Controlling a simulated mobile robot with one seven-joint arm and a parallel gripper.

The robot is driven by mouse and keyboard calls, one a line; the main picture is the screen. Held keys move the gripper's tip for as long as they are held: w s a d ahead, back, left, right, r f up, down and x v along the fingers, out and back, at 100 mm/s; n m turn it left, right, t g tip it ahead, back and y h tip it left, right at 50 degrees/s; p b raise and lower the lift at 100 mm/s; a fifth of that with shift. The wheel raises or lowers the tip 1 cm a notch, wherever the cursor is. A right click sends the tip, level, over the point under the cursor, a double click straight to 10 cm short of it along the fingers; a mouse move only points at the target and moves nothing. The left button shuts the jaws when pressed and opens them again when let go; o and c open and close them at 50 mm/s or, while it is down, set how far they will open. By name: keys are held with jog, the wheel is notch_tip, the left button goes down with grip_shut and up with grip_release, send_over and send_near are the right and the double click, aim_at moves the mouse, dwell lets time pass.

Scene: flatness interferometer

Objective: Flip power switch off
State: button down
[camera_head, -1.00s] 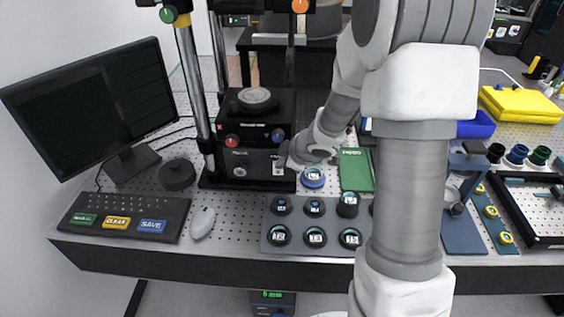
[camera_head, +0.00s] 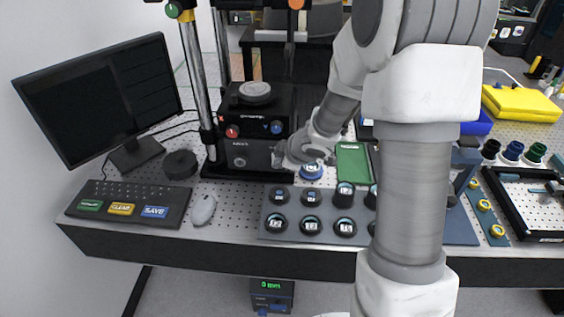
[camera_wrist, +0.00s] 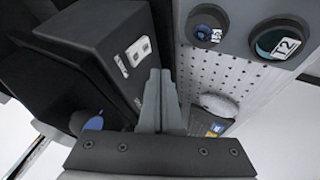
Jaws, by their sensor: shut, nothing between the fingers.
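The interferometer is a black unit (camera_head: 262,113) with a round disc on top and a red and a blue knob on its front. In the wrist view its dark box (camera_wrist: 85,50) carries a small pale switch plate (camera_wrist: 137,50) with a rocker-like switch. My gripper (camera_head: 279,155) is at the right part of the unit's lower front and hides the switch in the head view. In the wrist view my gripper (camera_wrist: 161,76) is shut and empty, with its fingertips close beside the plate. I cannot tell whether they touch it, nor the switch's position.
A monitor (camera_head: 100,100), a keyboard (camera_head: 128,203) and a mouse (camera_head: 204,210) are to the left. A holder (camera_head: 305,233) with several round labelled parts lies in front of the unit. A green tray (camera_head: 353,165) is right of my gripper. Bare perforated tabletop shows around the mouse.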

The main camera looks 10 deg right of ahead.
jog(key=w+r+p+v, duration=0.1)
jog(key=w+p+v, duration=0.1)
jog(key=p+v, duration=0.3)
jog(key=v, duration=0.5)
jog(key=shift+d, duration=0.3)
